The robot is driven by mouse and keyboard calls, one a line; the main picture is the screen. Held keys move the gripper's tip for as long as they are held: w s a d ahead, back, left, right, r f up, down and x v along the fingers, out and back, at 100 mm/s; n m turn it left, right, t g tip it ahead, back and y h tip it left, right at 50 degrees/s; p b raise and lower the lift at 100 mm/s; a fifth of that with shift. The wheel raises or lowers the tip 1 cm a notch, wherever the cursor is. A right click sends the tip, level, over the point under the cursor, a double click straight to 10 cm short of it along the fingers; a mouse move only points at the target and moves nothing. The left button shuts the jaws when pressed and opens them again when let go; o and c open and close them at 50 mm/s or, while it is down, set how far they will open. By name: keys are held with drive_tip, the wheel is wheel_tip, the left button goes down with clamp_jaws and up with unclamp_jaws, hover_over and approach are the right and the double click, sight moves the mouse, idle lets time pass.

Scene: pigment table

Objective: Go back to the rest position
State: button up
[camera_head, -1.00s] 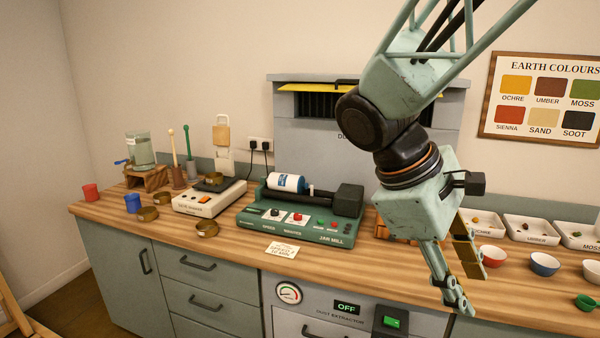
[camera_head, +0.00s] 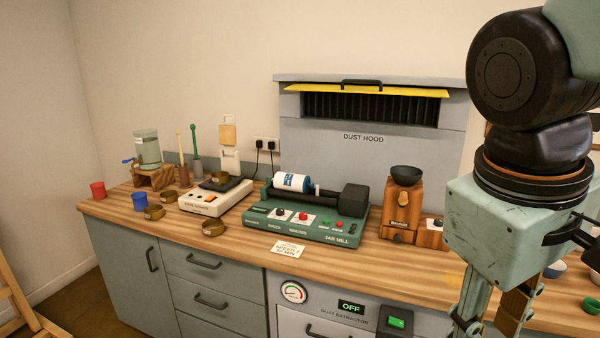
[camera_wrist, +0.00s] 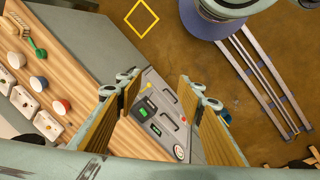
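My gripper (camera_wrist: 161,90) shows in the wrist view with its two wood-coloured finger pads spread apart and nothing between them. Through the gap I see the cabinet front with the dust extractor panel and the floor below. In the head view my arm fills the right side, and the gripper (camera_head: 492,318) points down in front of the counter, its tips cut off by the lower edge.
The dust hood (camera_head: 372,145) stands behind. In the wrist view, bowls and trays line the counter, and the floor (camera_wrist: 255,110) is mostly open.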

drive_tip(key=s+a+r+m+t+y, duration=0.1)
drive_tip(key=s+a+m+t+y, duration=0.1)
drive_tip(key=s+a+m, duration=0.1)
drive_tip(key=shift+s+a+r+t, duration=0.25)
drive_tip(key=shift+s+a, duration=0.25)
drive_tip(key=shift+s, duration=0.45)
drive_tip(key=shift+c, duration=0.9)
